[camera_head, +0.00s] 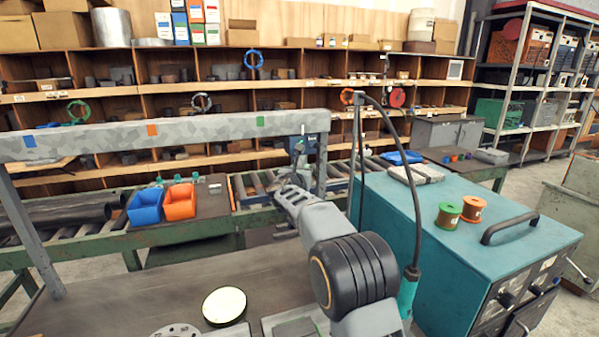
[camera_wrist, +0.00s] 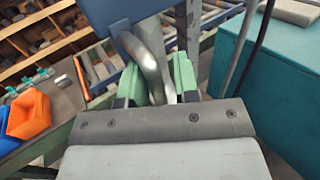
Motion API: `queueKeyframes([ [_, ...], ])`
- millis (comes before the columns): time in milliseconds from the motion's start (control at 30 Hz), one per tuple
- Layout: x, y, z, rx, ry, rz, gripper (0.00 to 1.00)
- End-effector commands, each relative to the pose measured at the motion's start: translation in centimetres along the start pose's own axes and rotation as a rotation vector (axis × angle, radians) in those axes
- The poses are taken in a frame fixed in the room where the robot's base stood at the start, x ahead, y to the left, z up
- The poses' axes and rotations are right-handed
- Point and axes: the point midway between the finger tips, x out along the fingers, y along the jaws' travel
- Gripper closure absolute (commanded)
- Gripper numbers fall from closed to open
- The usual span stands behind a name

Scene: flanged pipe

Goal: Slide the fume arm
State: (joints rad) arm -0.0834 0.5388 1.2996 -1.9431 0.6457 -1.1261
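A grey speckled beam (camera_head: 180,132) runs across the head view, with blue (camera_head: 29,141), orange (camera_head: 151,130) and green (camera_head: 260,121) marks on it. A dark blue carriage (camera_head: 315,125) sits near the beam's right end, and its underside (camera_wrist: 106,14) fills the top of the wrist view. A curved metal handle (camera_wrist: 147,62) hangs from it. My gripper (camera_wrist: 157,82) has its green fingers on either side of the handle. I cannot tell whether both fingers press on it. In the head view my gripper (camera_head: 297,160) is small beside the carriage.
A teal cabinet (camera_head: 462,262) with a black handle and two spools stands close on the right. A dark hose (camera_head: 412,190) rises beside my arm.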

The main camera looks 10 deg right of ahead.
Motion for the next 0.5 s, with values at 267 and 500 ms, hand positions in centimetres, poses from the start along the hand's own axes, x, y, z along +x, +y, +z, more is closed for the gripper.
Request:
queueKeyframes([
  [267, -0.1, 0.2, 0.0, 0.0, 0.0, 0.003, 0.61],
  [500, -1.8, 0.3, -0.2, 0.001, -0.001, 0.005, 0.61],
])
